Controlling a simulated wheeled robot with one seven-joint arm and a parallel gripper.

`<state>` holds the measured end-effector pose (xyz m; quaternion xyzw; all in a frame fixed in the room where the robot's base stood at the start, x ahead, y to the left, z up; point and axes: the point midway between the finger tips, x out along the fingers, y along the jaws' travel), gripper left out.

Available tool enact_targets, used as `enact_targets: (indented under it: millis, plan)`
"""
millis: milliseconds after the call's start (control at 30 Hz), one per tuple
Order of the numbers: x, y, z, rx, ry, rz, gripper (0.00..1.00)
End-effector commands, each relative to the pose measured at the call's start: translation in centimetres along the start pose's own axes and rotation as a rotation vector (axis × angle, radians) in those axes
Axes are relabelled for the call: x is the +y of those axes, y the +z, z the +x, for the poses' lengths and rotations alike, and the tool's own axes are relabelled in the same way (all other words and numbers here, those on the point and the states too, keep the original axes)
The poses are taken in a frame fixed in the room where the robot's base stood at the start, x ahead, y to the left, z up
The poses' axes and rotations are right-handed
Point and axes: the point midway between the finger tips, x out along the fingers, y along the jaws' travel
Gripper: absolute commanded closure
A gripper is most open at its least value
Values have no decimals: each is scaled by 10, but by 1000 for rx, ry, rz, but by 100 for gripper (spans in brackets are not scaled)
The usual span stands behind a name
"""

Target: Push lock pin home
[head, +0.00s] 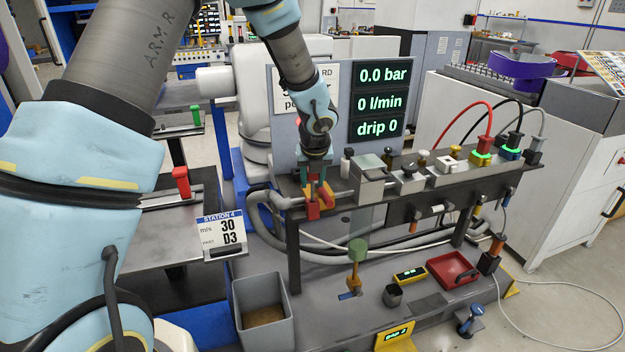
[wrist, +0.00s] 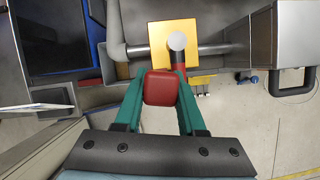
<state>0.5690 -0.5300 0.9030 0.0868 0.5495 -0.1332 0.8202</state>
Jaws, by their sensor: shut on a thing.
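My gripper (head: 318,193) is at the left end of the bench rail. Its green fingers, also in the wrist view (wrist: 161,90), are shut on a red block (wrist: 160,88). A red arm seems to join this block to a round grey hub (wrist: 178,41) over a yellow body (wrist: 158,33) on a metal pipe. In the head view the red part (head: 313,211) shows below the fingers. I cannot tell for certain which thing is the lock pin.
A metal block (head: 368,178) stands right of my gripper on the black rail. A panel (head: 379,103) behind reads 0.0 bar, 0 l/min, drip 0. A grey bin (head: 262,310), a red tray (head: 453,269) and a small dark cup (head: 392,295) are below. Hoses loop under the rail.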

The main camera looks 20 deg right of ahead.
Motion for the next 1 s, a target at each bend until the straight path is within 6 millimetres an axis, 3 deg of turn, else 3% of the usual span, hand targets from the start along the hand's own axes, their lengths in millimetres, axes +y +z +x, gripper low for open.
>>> enact_targets:
  millis: [1000]
  plan:
    - [0,-5,12,0,0,0,100]
